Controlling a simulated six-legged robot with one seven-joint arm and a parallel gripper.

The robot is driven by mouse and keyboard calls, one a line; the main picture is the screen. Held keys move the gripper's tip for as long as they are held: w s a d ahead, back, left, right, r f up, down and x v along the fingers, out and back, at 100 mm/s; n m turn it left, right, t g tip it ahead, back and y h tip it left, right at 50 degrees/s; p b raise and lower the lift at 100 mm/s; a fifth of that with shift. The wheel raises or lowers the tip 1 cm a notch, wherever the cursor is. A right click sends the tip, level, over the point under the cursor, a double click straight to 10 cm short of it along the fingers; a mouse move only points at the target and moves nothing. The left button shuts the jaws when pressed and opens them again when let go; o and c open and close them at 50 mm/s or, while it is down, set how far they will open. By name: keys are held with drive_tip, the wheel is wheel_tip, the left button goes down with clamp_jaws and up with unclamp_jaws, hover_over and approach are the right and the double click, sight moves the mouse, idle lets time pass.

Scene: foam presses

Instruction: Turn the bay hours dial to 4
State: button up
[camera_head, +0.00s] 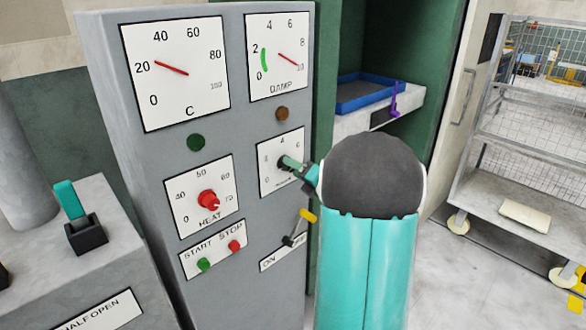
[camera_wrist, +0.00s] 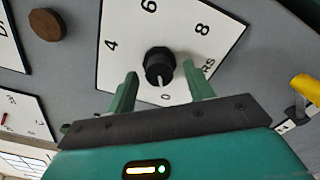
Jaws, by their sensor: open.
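The hours dial is a white square plate (camera_wrist: 125,70) with a black knob (camera_wrist: 159,64) at its centre. In the wrist view its 4, 6 and 8 show, with a 0 near the bottom. A pale mark on the knob points down toward the 0. My gripper (camera_wrist: 160,84) is open, its two green fingers on either side of the knob's lower part with gaps between. In the head view my gripper (camera_head: 286,164) is at the same plate (camera_head: 270,177), and my arm's teal and dark end hides the area to its right.
On the grey panel are two gauges (camera_head: 174,100), a red heat knob (camera_head: 208,199), green and red buttons and a yellow-tipped on/off lever (camera_head: 307,215) just below the dial. A blue tray (camera_head: 362,110) sits in the green-walled bay; a wire trolley (camera_head: 510,180) stands right.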

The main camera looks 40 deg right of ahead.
drive_tip(key=shift+w, duration=0.65)
drive_tip(key=shift+a, duration=0.1)
drive_tip(key=shift+c, duration=0.2)
drive_tip(key=c, duration=0.9)
